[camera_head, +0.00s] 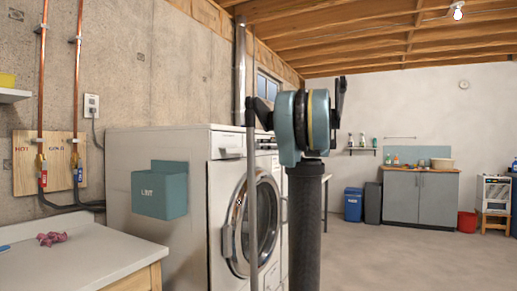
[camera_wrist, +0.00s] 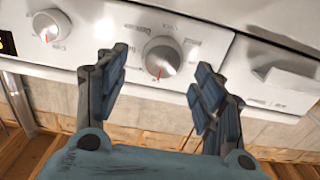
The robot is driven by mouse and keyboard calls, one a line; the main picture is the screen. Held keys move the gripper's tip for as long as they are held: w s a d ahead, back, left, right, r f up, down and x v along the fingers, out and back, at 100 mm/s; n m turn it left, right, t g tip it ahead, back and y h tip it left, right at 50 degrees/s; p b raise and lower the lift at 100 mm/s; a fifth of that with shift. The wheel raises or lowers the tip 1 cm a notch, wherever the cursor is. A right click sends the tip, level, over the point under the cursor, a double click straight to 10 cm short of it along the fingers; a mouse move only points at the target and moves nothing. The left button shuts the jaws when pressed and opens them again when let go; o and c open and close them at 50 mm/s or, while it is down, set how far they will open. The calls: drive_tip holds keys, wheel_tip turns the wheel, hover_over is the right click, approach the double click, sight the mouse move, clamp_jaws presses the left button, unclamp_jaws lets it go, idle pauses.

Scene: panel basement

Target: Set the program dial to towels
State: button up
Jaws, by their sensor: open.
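In the wrist view, a round light-grey dial (camera_wrist: 162,59) with a red mark at its lower edge sits on the white washer panel. Small printed labels ring it; most are too blurred to read, and I cannot tell which one the mark points at. My gripper (camera_wrist: 161,68) is open, with one dark finger on each side of the dial and a gap on both sides. I cannot tell its exact distance from the panel. In the head view, the white front-loading washer (camera_head: 215,145) stands left of centre, and my arm hides part of its control panel.
A second knob (camera_wrist: 48,27) with a red mark lies left on the panel. A drawer front (camera_wrist: 280,78) is at its right. A teal lint box (camera_head: 160,190) hangs on the washer's side. A white counter (camera_head: 95,262) stands at left. The floor at right is open.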

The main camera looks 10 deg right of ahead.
sight(255, 145)
drive_tip(key=shift+x, duration=1.55)
drive_tip(key=shift+c, duration=0.2)
drive_tip(key=c, duration=1)
